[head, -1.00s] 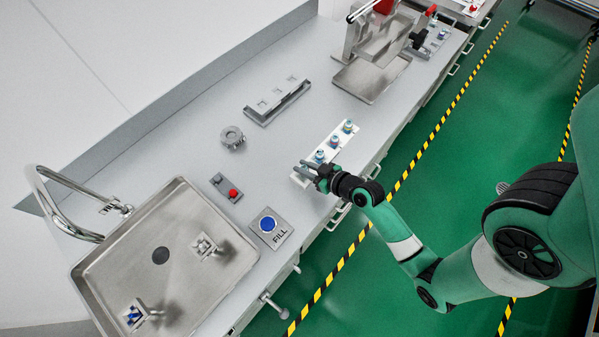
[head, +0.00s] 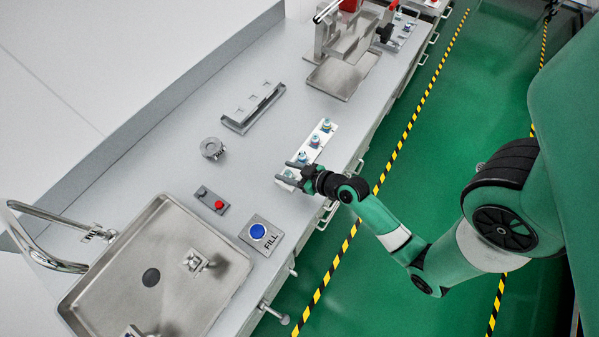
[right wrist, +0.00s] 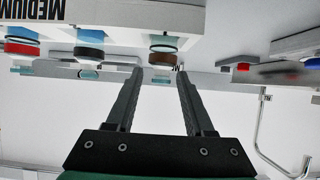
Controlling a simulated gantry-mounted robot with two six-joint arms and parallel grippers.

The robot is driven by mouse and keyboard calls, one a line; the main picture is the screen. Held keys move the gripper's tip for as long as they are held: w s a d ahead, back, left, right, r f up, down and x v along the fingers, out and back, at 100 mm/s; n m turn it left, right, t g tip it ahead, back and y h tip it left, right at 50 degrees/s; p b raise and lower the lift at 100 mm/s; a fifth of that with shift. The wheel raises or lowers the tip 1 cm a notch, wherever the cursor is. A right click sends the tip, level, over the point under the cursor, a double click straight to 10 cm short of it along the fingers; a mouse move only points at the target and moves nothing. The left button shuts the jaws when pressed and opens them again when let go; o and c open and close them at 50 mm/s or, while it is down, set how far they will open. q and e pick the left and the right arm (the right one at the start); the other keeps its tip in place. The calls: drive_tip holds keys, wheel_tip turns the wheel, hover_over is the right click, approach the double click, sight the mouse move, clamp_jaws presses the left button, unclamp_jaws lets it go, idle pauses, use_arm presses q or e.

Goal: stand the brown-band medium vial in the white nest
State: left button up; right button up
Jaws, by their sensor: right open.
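Several small vials with pale blue tops stand in a row on a white rack (head: 320,136) near the counter's front edge. In the right wrist view, which is upside down, one vial has a brown band (right wrist: 163,48), one a darker band (right wrist: 88,52) and one a red band (right wrist: 22,47). My right gripper (head: 287,171) is open at the near end of the rack. Its fingers (right wrist: 160,72) point towards the brown-band vial, which shows between the tips; contact cannot be told. A pale fixture (head: 198,262) in the sink may be the white nest. My left gripper is out of view.
The steel sink (head: 108,268) and tap (head: 40,218) are at the left. A red-button box (head: 211,200), a blue FILL button (head: 258,231), a round metal part (head: 212,148) and a grey slotted holder (head: 253,108) stand on the counter. A metal press (head: 342,72) is behind.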

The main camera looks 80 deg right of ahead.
drive_tip(key=v, duration=1.2)
drive_tip(key=shift+w+d, duration=0.1)
